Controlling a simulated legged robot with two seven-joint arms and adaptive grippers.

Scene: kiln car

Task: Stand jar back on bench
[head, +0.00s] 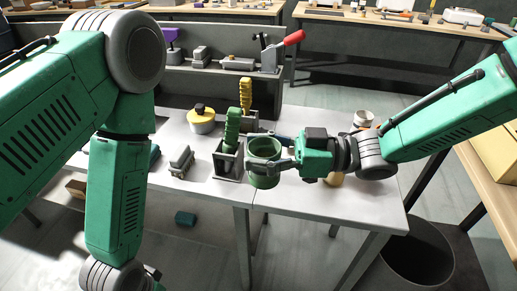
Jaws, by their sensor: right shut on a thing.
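A green, open-topped jar (265,168) is upright between the fingers of my right gripper (272,150), which comes in from the right and is shut on it. The jar shows in front of the bench (325,197), over its front part. I cannot tell whether its base touches the bench top or hangs just above it. My left arm comes down at the left, and its gripper is out of the picture below.
A grey holder with a green wavy piece (232,130) stands just left of the jar. Behind are a yellow wavy piece (245,97) and a yellow round container (201,121). A grey block (181,161) lies further left. A dark bin (418,250) stands at right.

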